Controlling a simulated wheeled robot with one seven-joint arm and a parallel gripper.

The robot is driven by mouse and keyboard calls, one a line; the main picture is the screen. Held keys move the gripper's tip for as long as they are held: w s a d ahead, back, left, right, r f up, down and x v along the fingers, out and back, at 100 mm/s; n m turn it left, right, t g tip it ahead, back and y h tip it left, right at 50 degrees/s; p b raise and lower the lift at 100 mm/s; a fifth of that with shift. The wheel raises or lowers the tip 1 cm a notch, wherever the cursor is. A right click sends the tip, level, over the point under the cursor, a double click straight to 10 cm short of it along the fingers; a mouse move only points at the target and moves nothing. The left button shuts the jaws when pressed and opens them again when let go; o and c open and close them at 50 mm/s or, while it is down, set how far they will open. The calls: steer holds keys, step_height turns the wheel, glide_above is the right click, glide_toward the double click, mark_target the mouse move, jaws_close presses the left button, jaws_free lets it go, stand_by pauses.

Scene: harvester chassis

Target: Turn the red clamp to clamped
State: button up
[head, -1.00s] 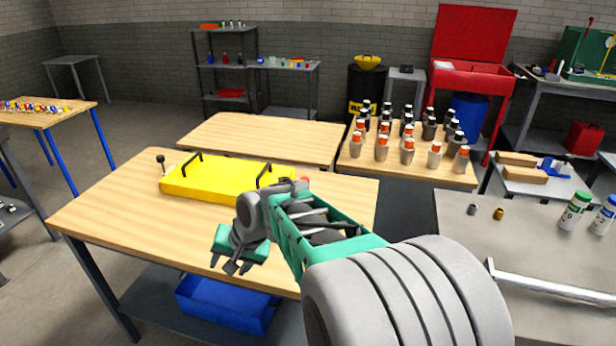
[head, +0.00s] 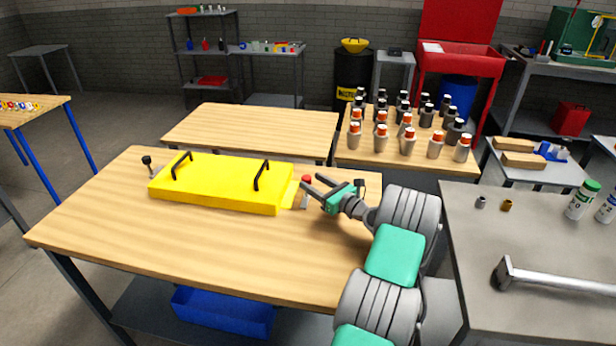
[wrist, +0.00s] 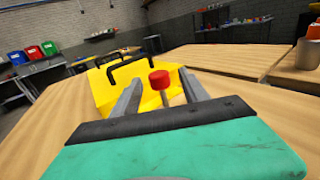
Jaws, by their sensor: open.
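The red clamp (head: 306,180) is a small lever with a red knob at the right end of the yellow box (head: 222,185) on the wooden table. In the wrist view the red knob (wrist: 159,79) stands on a thin stem between the open fingers. My gripper (head: 311,188) is open, just right of the clamp in the head view, its fingers pointing left toward it. The wrist view shows no finger pressed against the knob; contact with the stem I cannot tell. The clamp's base is partly hidden by my gripper.
The yellow box has two black handles. A black-knobbed lever (head: 147,162) stands at its left end. The front of the wooden table (head: 190,240) is clear. Behind, a table holds several bottles with orange or dark caps (head: 408,140). A grey bench (head: 520,240) stands at the right.

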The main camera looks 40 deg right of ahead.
mark_target(310, 181)
steer(key=w, duration=0.3)
steer(key=shift+w+a, duration=0.25)
steer(key=shift+c, duration=0.2)
